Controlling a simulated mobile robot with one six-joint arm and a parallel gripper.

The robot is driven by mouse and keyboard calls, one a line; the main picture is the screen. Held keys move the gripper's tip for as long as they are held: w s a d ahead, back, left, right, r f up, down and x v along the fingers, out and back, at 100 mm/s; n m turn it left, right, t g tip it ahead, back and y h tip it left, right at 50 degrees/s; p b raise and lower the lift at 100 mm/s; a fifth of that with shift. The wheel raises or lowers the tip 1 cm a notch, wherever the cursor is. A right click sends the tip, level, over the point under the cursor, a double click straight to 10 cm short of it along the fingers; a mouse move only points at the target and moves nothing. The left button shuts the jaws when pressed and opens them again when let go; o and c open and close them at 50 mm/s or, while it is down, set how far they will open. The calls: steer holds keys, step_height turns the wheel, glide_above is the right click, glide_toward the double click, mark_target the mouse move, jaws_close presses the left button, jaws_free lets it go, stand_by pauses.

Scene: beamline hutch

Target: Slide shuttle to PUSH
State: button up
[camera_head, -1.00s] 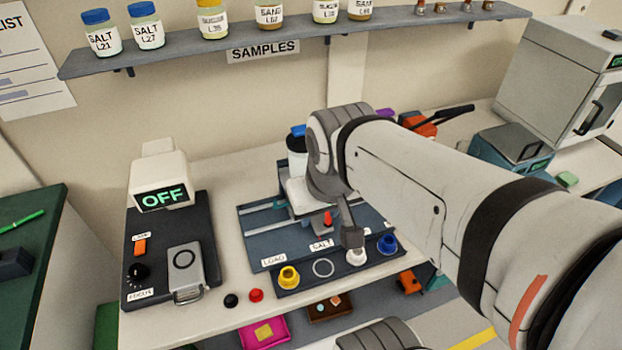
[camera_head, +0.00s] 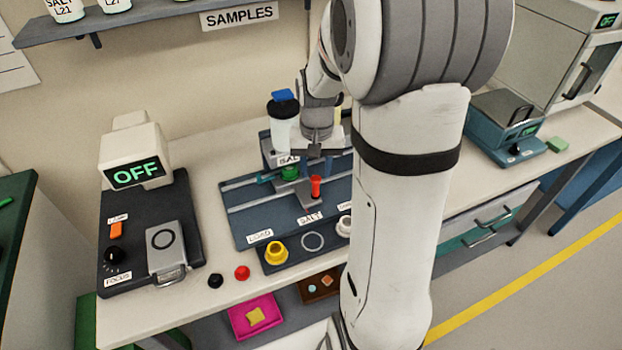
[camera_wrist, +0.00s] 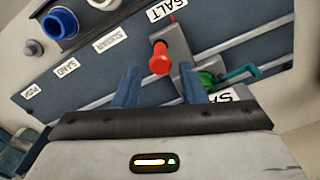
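The shuttle is a small grey block with an upright red knob (camera_head: 315,187), on the dark blue rail plate (camera_head: 245,226). It stands by the SALT label (camera_head: 310,218). In the wrist view the red knob (camera_wrist: 160,58) lies beyond and between my two fingers. The PUSH label (camera_wrist: 33,93) is at the far end of the label row, past SUGAR and SAND. My gripper (camera_wrist: 158,85) is open, its fingers apart and pointing toward the knob, with no contact visible. In the head view my gripper (camera_head: 318,158) hangs just behind the knob; my arm hides the plate's right end.
Yellow (camera_head: 276,252) and white (camera_head: 345,226) cups stand along the front strip. A green part (camera_wrist: 207,78) and teal lever (camera_wrist: 240,72) sit close to the shuttle. An OFF display unit (camera_head: 137,170) is left.

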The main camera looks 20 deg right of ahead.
mark_target(316, 181)
step_height(316, 181, down, 7)
steer(key=shift+f, duration=0.1)
stand_by(0.3)
jaws_close()
stand_by(0.5)
